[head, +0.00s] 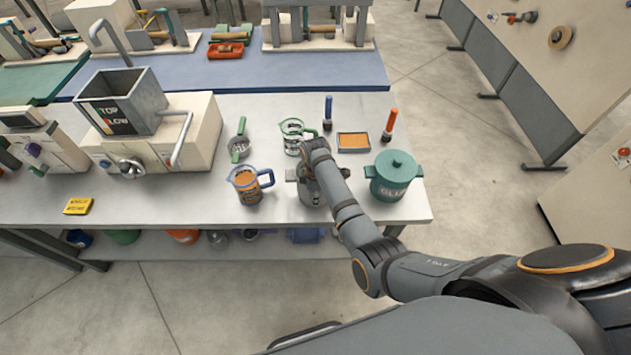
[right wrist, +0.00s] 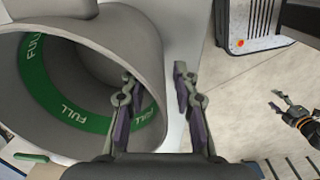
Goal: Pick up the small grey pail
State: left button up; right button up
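The small grey pail (head: 309,192) stands on the bench near its front edge, partly hidden under my right arm in the head view. In the right wrist view the pail (right wrist: 85,35) fills the left side, with a green band marked FULL inside. My right gripper (right wrist: 157,82) is open at the pail's rim. One finger overlaps the pail's opening, and the other is outside it, with the wall between them. I cannot tell whether either finger touches the wall. My left gripper (right wrist: 279,101) shows at the right of the wrist view, apart from the pail, fingers spread and empty.
An orange-filled jug (head: 248,187) stands left of the pail, and a green lidded pot (head: 393,176) stands right. Behind are a green-handled jug (head: 292,130), an orange tray (head: 353,141) and two upright tools. A hopper machine (head: 125,105) stands further left.

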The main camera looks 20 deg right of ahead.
grip_shut()
dwell(0.5)
